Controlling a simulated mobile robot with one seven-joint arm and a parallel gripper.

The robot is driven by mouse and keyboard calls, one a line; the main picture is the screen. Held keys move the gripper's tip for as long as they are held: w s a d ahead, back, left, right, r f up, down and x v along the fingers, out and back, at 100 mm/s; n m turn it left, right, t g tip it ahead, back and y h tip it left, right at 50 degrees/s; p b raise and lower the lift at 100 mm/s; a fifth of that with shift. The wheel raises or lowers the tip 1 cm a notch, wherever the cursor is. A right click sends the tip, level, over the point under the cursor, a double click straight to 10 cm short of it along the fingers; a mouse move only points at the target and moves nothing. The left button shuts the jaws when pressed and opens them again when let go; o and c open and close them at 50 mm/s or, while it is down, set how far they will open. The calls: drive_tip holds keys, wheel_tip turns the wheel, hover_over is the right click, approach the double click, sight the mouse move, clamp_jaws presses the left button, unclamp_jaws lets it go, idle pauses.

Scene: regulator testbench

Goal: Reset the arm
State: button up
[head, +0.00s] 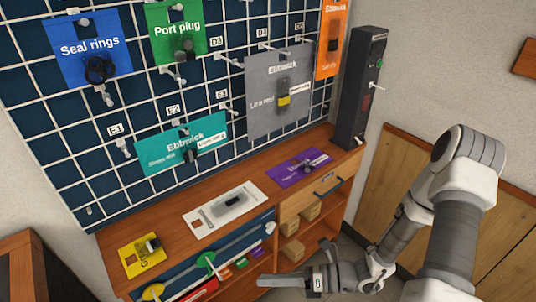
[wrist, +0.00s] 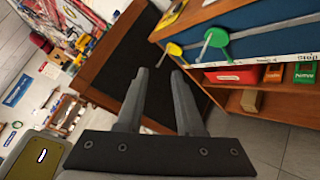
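My arm (head: 455,215) comes in from the right side of the head view, bent, its forearm reaching down and left. My gripper (head: 298,268) is in front of the bench, near the lower middle of the picture. In the wrist view my gripper (wrist: 160,75) has its two fingers apart, with nothing between them. It is open and holds nothing. Neither finger visibly touches the bench.
The wooden bench (head: 115,248) holds a yellow card (head: 142,262), a white card (head: 200,222) and a purple card (head: 290,172). Behind it is a blue pegboard (head: 60,110) with hanging packets. A dark tower (head: 352,95) stands at its right end. Green (head: 206,260) and yellow (head: 152,291) knobs face forward.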

drive_tip(key=s+d+r+n+t+h+p, duration=0.1)
drive_tip(key=d+r+n+h, duration=0.3)
drive_tip(key=r+n, duration=0.5)
drive_tip(key=s+d+r+n+t+h+p, duration=0.2)
drive_tip(key=r+n+h, duration=0.4)
drive_tip(key=r+n, duration=0.4)
drive_tip(key=s+d+r+n+t+h+p, duration=0.1)
drive_tip(key=s+d+r+n+h+p, duration=0.2)
drive_tip(key=r, duration=1.5)
drive_tip(key=d+n+h+p, duration=0.1)
drive_tip(key=d+n+h, duration=0.2)
drive_tip(key=n, duration=0.3)
drive_tip(key=shift+d+r+n+t, duration=0.3)
drive_tip(key=shift+d+t, duration=0.1)
drive_tip(key=shift+d, duration=0.2)
